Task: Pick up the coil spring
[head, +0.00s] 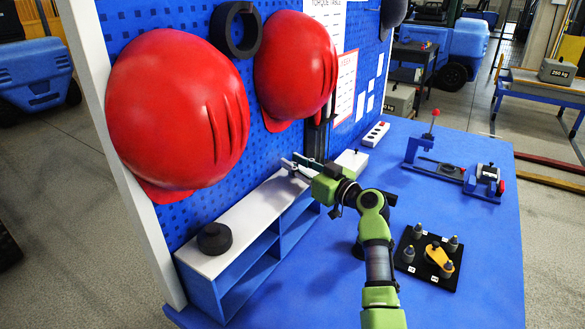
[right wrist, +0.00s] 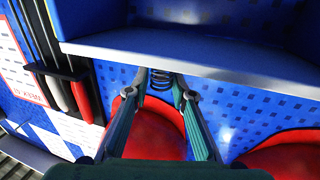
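The coil spring (right wrist: 160,79) is a small dark coil in the right wrist view, by the edge of the light shelf top (right wrist: 200,57). My right gripper (right wrist: 160,88) has its two fingers apart, one on each side of the spring, with visible gaps; I see no grip on it. In the head view my right gripper (head: 300,164) is over the far end of the white-topped shelf (head: 245,215). I cannot make out the spring there. My left gripper is not in view.
Two red helmets (head: 178,110) (head: 296,66) hang on the blue pegboard beside the shelf. A dark round part (head: 214,238) sits on the shelf's near end. A white box (head: 351,163) is close beyond the gripper. A black tray (head: 428,258) with several pegs lies right.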

